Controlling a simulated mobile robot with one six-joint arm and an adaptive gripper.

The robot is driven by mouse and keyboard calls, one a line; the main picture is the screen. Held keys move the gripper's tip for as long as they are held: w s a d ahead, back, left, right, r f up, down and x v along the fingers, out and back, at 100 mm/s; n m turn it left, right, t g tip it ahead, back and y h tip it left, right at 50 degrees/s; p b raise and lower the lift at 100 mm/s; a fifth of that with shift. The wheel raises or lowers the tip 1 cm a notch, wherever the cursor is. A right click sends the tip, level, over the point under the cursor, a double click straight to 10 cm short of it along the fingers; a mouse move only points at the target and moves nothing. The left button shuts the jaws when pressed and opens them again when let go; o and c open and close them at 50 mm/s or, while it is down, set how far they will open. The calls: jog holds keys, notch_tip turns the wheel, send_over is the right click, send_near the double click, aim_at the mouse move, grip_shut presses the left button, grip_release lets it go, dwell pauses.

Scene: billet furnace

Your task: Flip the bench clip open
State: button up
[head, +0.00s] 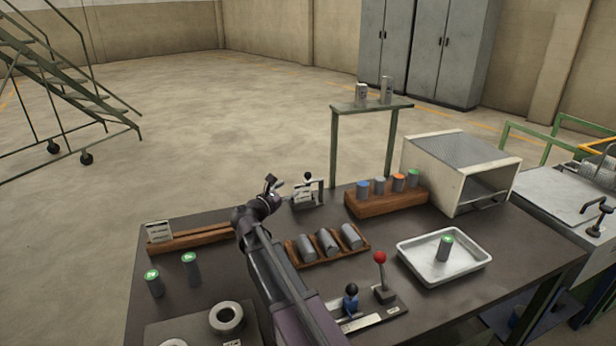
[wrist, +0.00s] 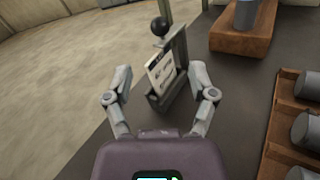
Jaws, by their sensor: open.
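The bench clip (head: 307,196) stands at the back edge of the dark bench, with a black ball knob on top and a white printed card in it. In the wrist view the clip (wrist: 178,84) sits ahead of my gripper, its knob at the upper end and the card tilted. My gripper (head: 273,187) is just left of the clip in the head view. In the wrist view my gripper (wrist: 162,90) has its fingers spread, one on each side of the clip's lower part as seen from here. Nothing is held; contact cannot be told.
A wooden block with several colour-topped cylinders (head: 375,206) stands right of the clip. A wooden rack of grey billets (head: 330,256) is nearer. A red-knobbed lever (head: 383,285), a white tray (head: 425,278) and a box furnace (head: 430,172) are further right. A raised shelf (head: 350,106) stands behind.

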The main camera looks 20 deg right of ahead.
aim_at(306, 177)
jog(key=x, duration=1.1)
